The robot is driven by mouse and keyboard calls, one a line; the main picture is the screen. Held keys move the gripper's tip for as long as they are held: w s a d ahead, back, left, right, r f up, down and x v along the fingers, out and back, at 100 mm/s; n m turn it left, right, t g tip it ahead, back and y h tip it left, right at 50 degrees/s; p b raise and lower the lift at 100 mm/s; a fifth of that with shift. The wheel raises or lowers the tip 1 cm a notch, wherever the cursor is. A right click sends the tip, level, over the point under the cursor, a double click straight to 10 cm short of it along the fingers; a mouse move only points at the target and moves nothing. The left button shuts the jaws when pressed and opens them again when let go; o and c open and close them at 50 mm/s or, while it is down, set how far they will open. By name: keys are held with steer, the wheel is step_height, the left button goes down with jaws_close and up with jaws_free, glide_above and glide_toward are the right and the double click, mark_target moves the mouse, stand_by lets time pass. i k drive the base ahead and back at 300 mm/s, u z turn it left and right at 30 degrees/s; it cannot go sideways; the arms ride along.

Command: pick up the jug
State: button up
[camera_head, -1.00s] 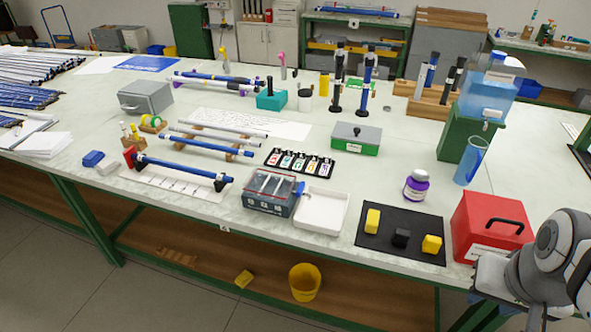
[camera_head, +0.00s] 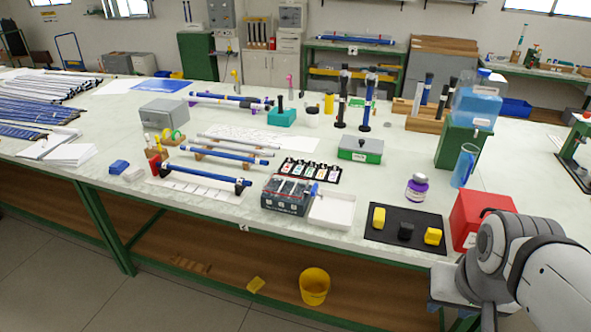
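A tall, see-through blue jug (camera_head: 465,166) stands upright on the white bench at the right. It is just in front of a green stand that carries a blue water container, and behind a red box. The red box is close to its lower right side but the jug's body is mostly clear to see. My gripper is out of view; only grey links of my arm show at the lower right, nearer to me than the red box.
The green stand (camera_head: 455,146) carries the blue container (camera_head: 474,108). The red box (camera_head: 471,217) sits near the front edge, partly behind my arm. A purple-labelled bottle (camera_head: 417,187) and a black mat (camera_head: 382,239) with blocks lie left. Some bare bench surrounds the bottle.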

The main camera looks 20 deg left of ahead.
mark_target(468, 154)
steer(key=u, duration=0.9)
steer(key=i, duration=0.95)
steer(key=z, duration=3.7)
